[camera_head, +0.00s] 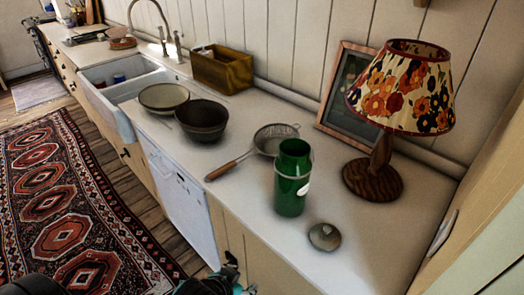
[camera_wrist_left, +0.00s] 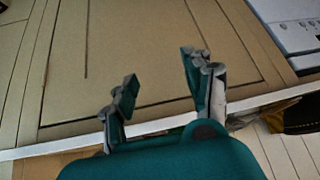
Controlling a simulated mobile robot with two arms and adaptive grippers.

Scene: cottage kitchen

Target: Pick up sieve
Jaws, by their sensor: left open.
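The sieve (camera_head: 277,137) lies on the light countertop in the head view. Its round mesh bowl is toward the wall and its wooden handle points down-left toward the front edge. A green canister stands just to the right of it and covers a little of its rim. My left gripper (camera_head: 229,275) shows only partly at the bottom of the head view, in front of the counter and apart from the sieve. In the left wrist view the gripper (camera_wrist_left: 160,82) is open and empty, with a beige cabinet door (camera_wrist_left: 150,55) beyond it. My right gripper is not in view.
Near the sieve are the green canister (camera_head: 290,185), a small round lid (camera_head: 324,236), a dark bowl (camera_head: 203,119) and a lighter bowl (camera_head: 163,97). A floral lamp (camera_head: 399,90) and picture frame (camera_head: 337,105) stand behind right. The counter in front of the handle is clear.

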